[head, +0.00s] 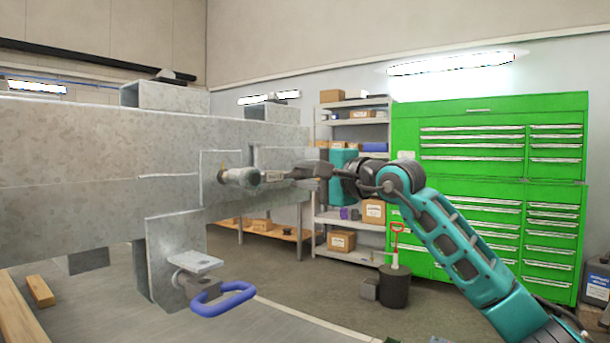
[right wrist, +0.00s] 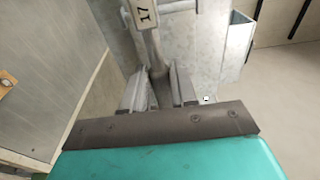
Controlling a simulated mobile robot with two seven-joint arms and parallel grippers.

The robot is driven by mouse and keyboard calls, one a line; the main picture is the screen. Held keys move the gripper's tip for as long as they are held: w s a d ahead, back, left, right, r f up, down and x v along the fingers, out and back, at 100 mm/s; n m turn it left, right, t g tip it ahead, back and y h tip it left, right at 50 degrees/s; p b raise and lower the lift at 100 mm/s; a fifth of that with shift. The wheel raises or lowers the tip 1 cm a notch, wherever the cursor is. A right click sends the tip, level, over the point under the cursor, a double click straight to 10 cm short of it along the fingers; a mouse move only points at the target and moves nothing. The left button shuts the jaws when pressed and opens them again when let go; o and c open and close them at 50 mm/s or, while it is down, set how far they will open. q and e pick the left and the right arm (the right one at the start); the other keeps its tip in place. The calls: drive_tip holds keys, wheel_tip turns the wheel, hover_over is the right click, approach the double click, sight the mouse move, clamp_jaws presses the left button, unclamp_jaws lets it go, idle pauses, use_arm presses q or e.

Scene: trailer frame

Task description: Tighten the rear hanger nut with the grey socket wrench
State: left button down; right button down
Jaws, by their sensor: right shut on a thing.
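My right gripper (head: 308,170) is shut on the grey socket wrench (head: 240,178) and holds it level against the side of the galvanized trailer frame (head: 70,165). In the right wrist view the wrench handle (right wrist: 158,62), with a "17" label, runs between the fingers of my right gripper (right wrist: 160,88). The wrench's far end is at a hanger plate (head: 212,190) on the frame. A small brownish bit shows at its tip; I cannot tell whether it is the nut or whether the socket is seated on it. My left gripper is not in view.
A clamp with a blue loop handle (head: 222,296) sits on a lower bracket (head: 172,235) of the frame. Wooden beams (head: 40,291) lie at the lower left. A green tool cabinet (head: 480,123) and a shelf rack (head: 353,217) stand behind.

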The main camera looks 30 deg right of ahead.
drive_tip(key=shift+w+a+r, duration=0.1)
drive_tip(key=shift+w+r, duration=0.05)
drive_tip(key=shift+w, duration=0.05)
drive_tip(key=shift+w+a+p, duration=0.1)
drive_tip(key=shift+w+p, duration=0.1)
drive_tip(key=shift+p, duration=0.1)
drive_tip(key=shift+s, duration=0.1)
drive_tip(key=shift+s, duration=0.1)
drive_tip(key=shift+s+d+b, duration=0.25)
drive_tip(key=shift+b, duration=0.15)
drive_tip(key=shift+w+a, duration=0.1)
drive_tip(key=shift+w, duration=0.1)
